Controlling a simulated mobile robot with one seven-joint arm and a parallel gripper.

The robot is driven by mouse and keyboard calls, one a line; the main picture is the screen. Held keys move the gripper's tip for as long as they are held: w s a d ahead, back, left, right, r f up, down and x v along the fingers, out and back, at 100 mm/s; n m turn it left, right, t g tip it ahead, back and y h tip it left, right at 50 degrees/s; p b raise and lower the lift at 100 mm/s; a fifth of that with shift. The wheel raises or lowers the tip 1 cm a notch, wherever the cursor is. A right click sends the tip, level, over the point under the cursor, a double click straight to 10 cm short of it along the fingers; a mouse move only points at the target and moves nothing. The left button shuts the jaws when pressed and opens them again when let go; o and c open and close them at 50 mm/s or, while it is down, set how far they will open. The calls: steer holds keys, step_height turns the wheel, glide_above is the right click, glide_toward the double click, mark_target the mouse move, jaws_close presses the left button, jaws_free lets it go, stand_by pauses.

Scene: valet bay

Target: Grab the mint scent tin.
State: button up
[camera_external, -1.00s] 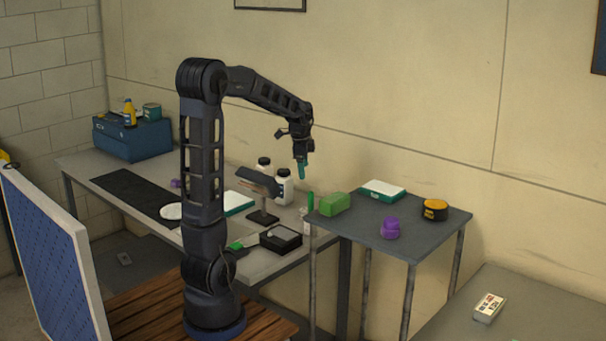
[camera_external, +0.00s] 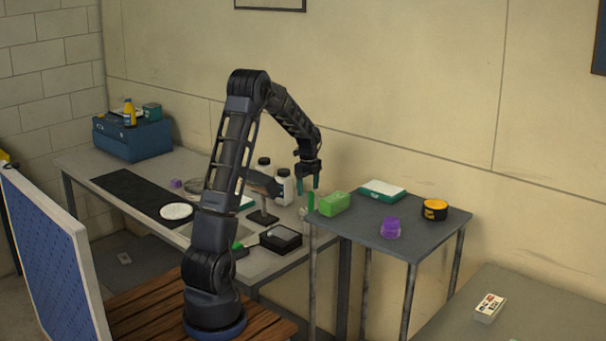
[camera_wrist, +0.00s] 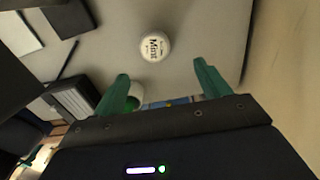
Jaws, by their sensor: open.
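The mint scent tin (camera_wrist: 155,46) is a small round white tin with dark "Mint" lettering on top. It sits on a grey surface at the upper middle of the wrist view, beyond my fingertips. My gripper (camera_wrist: 163,83) is open and empty, its two teal fingers spread apart with a gap to the tin. In the external view my gripper (camera_external: 308,184) hangs fingers down above the right end of the workbench, near the small table. I cannot make out the tin in the external view.
White bottles (camera_external: 284,190) and a black open box (camera_external: 281,239) stand on the workbench near my gripper. A green block (camera_external: 335,203), a purple item (camera_external: 390,229) and a black-and-yellow tin (camera_external: 434,210) are on the small table. The wall is close behind.

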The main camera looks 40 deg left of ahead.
glide_above(306, 210)
steer(key=w, duration=0.1)
step_height(306, 210, down, 5)
steer(key=shift+f, duration=0.1)
steer(key=f, duration=0.2)
steer(key=s+f, duration=0.1)
steer(key=f, duration=0.1)
steer(key=shift+w+f, duration=0.1)
steer(key=shift+f, duration=0.45)
steer(key=c, duration=1.1)
